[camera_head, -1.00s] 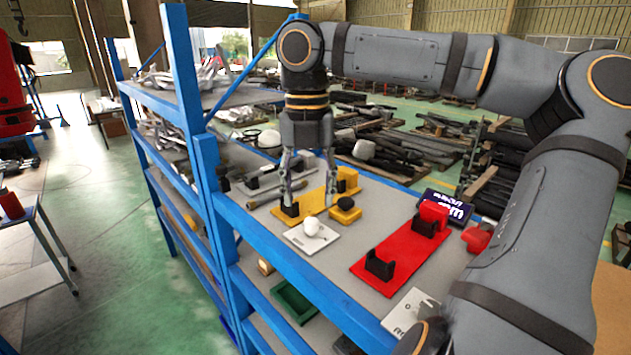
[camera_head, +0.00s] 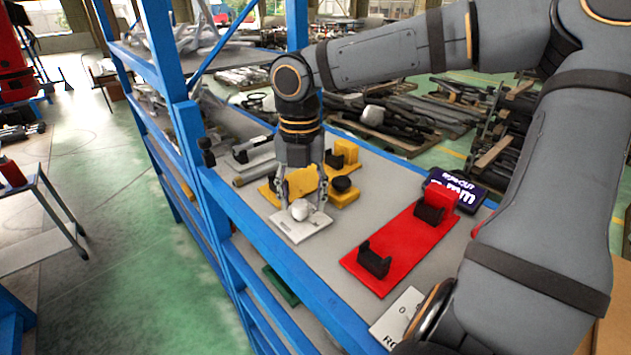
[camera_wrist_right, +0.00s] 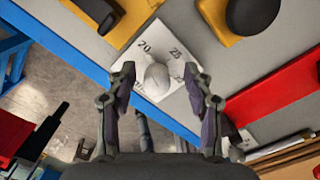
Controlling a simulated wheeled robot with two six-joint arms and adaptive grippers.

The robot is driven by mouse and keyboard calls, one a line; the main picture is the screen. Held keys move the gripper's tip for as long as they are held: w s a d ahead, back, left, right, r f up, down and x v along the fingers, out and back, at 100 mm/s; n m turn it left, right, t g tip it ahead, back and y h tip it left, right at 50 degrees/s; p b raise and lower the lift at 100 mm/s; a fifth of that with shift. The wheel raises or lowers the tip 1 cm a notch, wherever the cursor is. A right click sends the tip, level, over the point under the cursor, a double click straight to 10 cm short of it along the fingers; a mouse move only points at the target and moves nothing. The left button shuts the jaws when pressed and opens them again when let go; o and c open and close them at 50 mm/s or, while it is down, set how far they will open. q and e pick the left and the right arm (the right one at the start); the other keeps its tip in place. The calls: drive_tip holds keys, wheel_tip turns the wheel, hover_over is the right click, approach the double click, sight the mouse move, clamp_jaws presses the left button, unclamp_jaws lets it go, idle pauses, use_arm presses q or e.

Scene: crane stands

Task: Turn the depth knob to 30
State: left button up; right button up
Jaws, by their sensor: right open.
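The depth knob (camera_head: 299,209) is a round white knob on a white plate (camera_head: 293,228) on the grey shelf top. In the right wrist view the knob (camera_wrist_right: 157,76) sits on its plate (camera_wrist_right: 167,48), which shows the numbers 20 and 25. My right gripper (camera_head: 303,196) points down at the knob, with its fingers spread on either side of it. In the right wrist view the open fingertips (camera_wrist_right: 159,76) flank the knob with gaps on both sides. I cannot read the knob's setting. My left gripper is not in view.
A yellow fixture (camera_head: 342,200) with black parts stands just behind the plate. A red fixture (camera_head: 398,250) with black cradles lies to the right. Another white plate (camera_head: 394,318) is at the front. Blue frame rails (camera_head: 262,243) edge the shelf.

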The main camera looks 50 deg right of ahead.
drive_tip(key=shift+s+a+f, duration=0.1)
drive_tip(key=shift+a+f, duration=0.05)
drive_tip(key=shift+a, duration=0.1)
drive_tip(key=shift+s+a, duration=0.1)
drive_tip(key=shift+a, duration=0.2)
drive_tip(key=shift+s+a+r, duration=0.1)
drive_tip(key=shift+a+r, duration=0.1)
drive_tip(key=shift+a, duration=0.05)
drive_tip(key=shift+c, duration=0.3)
drive_tip(key=shift+d, duration=0.1)
drive_tip(key=shift+c, duration=1.1)
drive_tip(key=shift+d+f, duration=0.15)
drive_tip(key=shift+d, duration=0.1)
drive_tip(key=c, duration=0.5)
clamp_jaws()
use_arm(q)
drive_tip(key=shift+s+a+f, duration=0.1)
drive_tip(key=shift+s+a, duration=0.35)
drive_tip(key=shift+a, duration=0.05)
